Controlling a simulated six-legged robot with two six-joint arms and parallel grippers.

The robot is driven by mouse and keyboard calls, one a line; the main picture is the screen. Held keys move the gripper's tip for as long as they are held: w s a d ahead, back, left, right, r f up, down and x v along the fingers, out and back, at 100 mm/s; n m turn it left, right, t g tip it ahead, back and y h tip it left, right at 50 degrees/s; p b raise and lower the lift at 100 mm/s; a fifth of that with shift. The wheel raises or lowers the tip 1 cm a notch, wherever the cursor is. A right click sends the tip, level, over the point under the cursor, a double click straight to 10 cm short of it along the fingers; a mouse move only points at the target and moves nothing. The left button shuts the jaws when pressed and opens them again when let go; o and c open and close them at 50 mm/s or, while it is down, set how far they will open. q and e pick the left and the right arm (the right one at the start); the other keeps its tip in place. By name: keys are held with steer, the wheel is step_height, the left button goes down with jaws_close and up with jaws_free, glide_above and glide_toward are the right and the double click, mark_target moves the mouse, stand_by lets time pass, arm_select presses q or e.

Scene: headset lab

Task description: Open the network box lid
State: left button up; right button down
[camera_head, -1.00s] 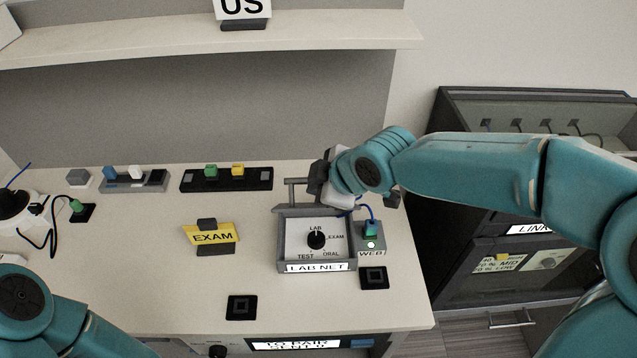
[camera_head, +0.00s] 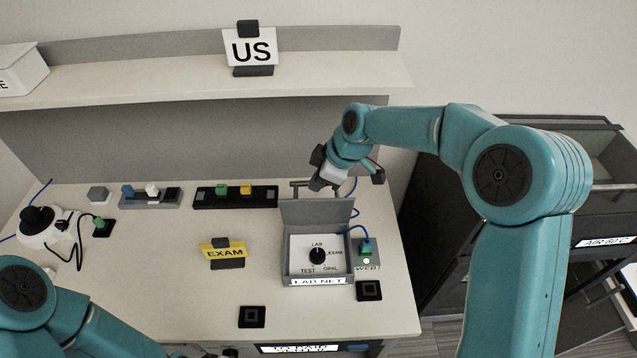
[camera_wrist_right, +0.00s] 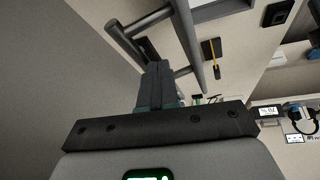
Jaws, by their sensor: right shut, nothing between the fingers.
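The network box (camera_head: 284,265), a grey box labelled LAB NET, stands on the desk right of centre. Its lid (camera_head: 317,212) is up at the back edge, so the dial (camera_head: 317,256) inside shows. A grey bar handle (camera_head: 300,185) sticks up behind the lid's top edge. My right gripper (camera_head: 317,182) is by this handle, above and behind the lid. In the right wrist view its fingers (camera_wrist_right: 156,85) are closed together with nothing between them, close beside the handle bar (camera_wrist_right: 187,40); contact cannot be told.
A WEB block (camera_head: 367,256) with a green plug and blue cable adjoins the box's right side. A yellow EXAM sign (camera_head: 222,251) stands to its left. Dark square pads (camera_head: 252,317) lie in front. A shelf (camera_head: 200,88) overhangs the back. The desk's left middle is clear.

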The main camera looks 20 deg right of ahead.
steer(key=b+v, duration=0.1)
steer(key=v, duration=1.5)
steer(key=shift+r+b, duration=0.15)
steer(key=shift+b, duration=0.25)
